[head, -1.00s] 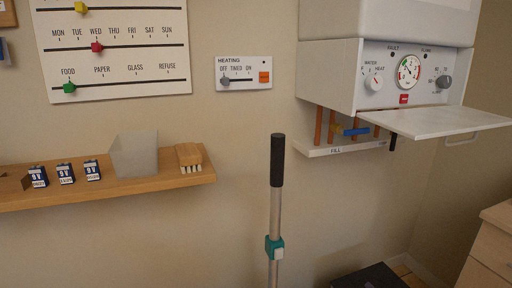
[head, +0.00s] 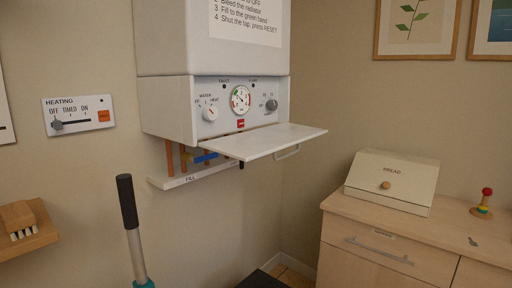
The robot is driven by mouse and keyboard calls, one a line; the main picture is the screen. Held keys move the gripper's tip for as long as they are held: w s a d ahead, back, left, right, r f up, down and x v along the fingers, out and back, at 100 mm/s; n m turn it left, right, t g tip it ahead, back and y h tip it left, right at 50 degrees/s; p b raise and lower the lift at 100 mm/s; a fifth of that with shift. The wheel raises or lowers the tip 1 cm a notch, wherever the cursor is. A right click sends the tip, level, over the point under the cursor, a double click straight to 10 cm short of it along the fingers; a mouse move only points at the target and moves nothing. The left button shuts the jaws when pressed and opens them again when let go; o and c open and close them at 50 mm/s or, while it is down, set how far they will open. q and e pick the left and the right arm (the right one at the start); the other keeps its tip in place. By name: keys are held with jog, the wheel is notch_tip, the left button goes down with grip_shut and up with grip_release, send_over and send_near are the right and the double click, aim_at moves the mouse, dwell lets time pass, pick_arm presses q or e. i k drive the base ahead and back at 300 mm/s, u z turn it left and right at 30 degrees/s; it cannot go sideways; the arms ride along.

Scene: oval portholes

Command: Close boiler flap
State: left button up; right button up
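The white boiler (head: 210,40) hangs on the wall left of centre in the head view. Its flap (head: 265,141) is open. It hangs folded down and sticks out almost level below the control panel (head: 240,105), with a handle (head: 288,152) under its outer edge. The panel shows a gauge, two knobs and a red button. Neither of my grippers is in view.
A wooden cabinet (head: 375,248) with a bread box (head: 393,181) stands at right. A black-handled pole (head: 128,205) stands in front at left. A shelf with a brush (head: 19,219) is at far left. A fill ledge (head: 192,176) and pipes sit under the boiler.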

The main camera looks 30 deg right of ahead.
aim_at(247, 146)
jog(key=u, duration=0.45)
jog(key=k, duration=0.25)
jog(key=z, duration=1.4)
jog(key=i, duration=0.9)
jog(key=u, duration=0.05)
